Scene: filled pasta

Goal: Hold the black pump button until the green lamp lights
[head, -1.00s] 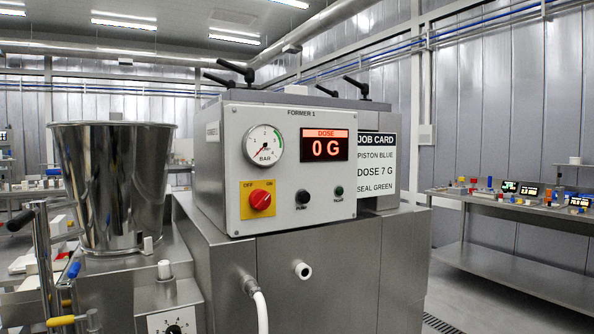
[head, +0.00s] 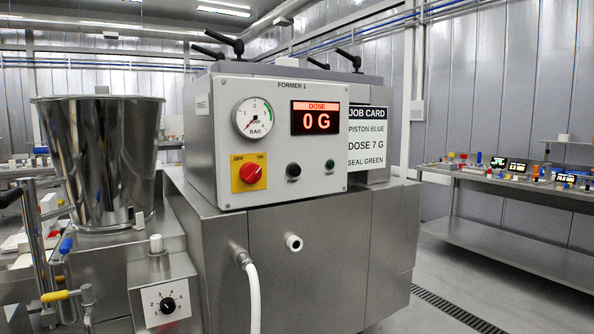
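The black pump button (head: 293,170) sits on the light panel (head: 215,140) of the former, right of the red rotary switch (head: 250,173). The green lamp (head: 329,164) is a small dark green dot to its right and looks unlit. The red switch stands on a yellow plate marked OFF and ON. Nothing touches the button. Neither of my grippers shows in the head view.
A steel hopper (head: 100,165) stands at left, with a numbered dial (head: 167,304) below it. A white hose (head: 252,295) hangs at the machine's front. The job card (head: 367,138) reads piston blue, dose 7 G, seal green. A steel bench (head: 500,215) with small items stands at right.

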